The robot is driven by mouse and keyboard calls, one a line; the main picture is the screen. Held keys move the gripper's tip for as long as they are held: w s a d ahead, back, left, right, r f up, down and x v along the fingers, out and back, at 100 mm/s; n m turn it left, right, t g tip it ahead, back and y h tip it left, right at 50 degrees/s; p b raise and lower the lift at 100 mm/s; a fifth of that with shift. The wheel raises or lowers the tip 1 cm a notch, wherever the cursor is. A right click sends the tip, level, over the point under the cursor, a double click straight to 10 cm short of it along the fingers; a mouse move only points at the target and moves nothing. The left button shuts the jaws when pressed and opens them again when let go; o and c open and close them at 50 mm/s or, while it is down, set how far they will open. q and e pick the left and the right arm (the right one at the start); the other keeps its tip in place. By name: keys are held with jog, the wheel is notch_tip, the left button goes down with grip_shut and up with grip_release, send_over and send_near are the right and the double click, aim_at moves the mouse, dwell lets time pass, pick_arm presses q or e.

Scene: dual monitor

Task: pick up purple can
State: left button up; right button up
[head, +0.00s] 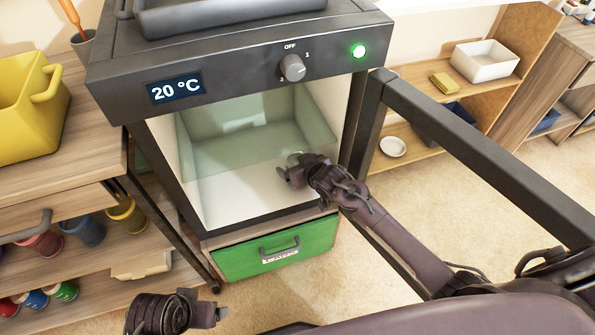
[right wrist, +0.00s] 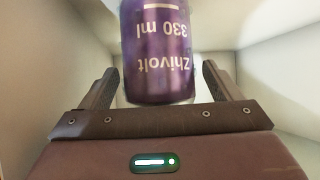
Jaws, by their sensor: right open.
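The purple can (right wrist: 157,50) shows in the right wrist view, with upside-down white lettering "Zhivolt 330 ml". Its top end is cut off by the picture edge. My right gripper (right wrist: 158,88) is open, one finger on each side of the can, with a gap on both sides. In the head view my right gripper (head: 287,172) reaches into the lit cabinet (head: 225,205) from the right; I cannot make out the can there. My left gripper (head: 213,314) is low at the left, outside the cabinet; its jaw opening is unclear.
The cabinet's dark-framed door (head: 480,155) stands open to the right, close to my right arm. A green drawer (head: 277,248) is below the compartment. A wooden shelf unit (head: 65,215) with several jars stands left. Open floor (head: 330,290) lies in front.

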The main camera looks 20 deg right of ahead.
jog(key=c, duration=1.3)
jog(key=shift+r, duration=0.15)
pick_arm(q)
jog(key=shift+n+g+y, duration=0.4)
jog(key=shift+g+y, duration=0.1)
jog(key=shift+g, duration=0.1)
jog(key=shift+s+a+f+p, duration=0.1)
jog(key=shift+a+f+p, duration=0.35)
jog(key=shift+f+p, duration=0.25)
jog(key=shift+a+f+p, duration=0.45)
jog(key=shift+f+p, duration=0.1)
jog(key=shift+f, duration=0.25)
jog(key=shift+s+a+f+p, duration=0.1)
jog(key=shift+a+f+p, duration=0.35)
jog(key=shift+f+p, duration=0.25)
pick_arm(e)
jog(key=shift+s+d+r, duration=0.25)
jog(key=shift+s+d, duration=0.45)
jog(key=shift+s, duration=2.2)
jog(key=shift+s+d+r, duration=0.2)
jog(key=shift+s+d, duration=0.5)
jog(key=shift+s, duration=2.25)
jog(key=shift+s+d+r, duration=0.25)
jog(key=shift+s+d, duration=0.45)
jog(key=shift+s, duration=2.2)
